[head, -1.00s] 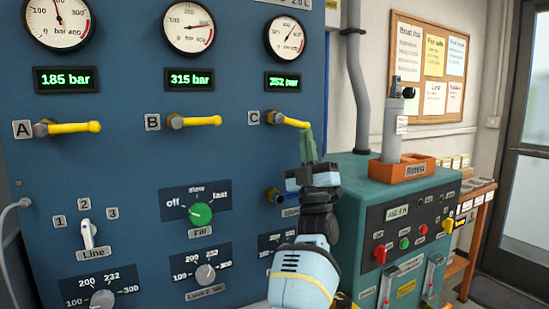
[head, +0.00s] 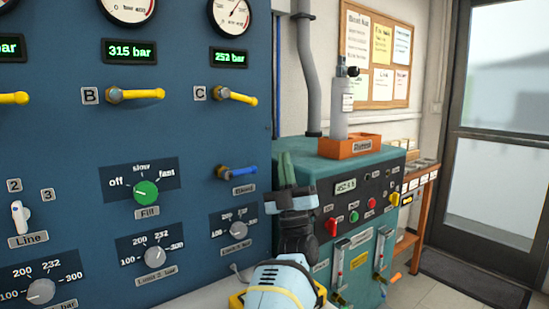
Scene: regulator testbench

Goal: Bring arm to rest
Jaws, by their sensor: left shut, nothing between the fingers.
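My left gripper (head: 286,170) is in the lower middle of the head view, pointing up, with its green fingers shut and empty. It stands in front of the gap between the blue panel (head: 190,70) and the teal bench unit (head: 370,162). The yellow lever C (head: 237,97) is above and to the left of the fingertips, apart from them. A blue-handled lever (head: 238,173) is on the panel just left of the fingers. My right gripper is not in view.
Yellow lever B (head: 140,94), the green Fill knob (head: 146,192) and the white Line switch (head: 20,216) are on the panel. A grey cylinder (head: 341,115) stands in an orange holder (head: 350,147) on the bench unit. A glass door (head: 500,170) is at the right.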

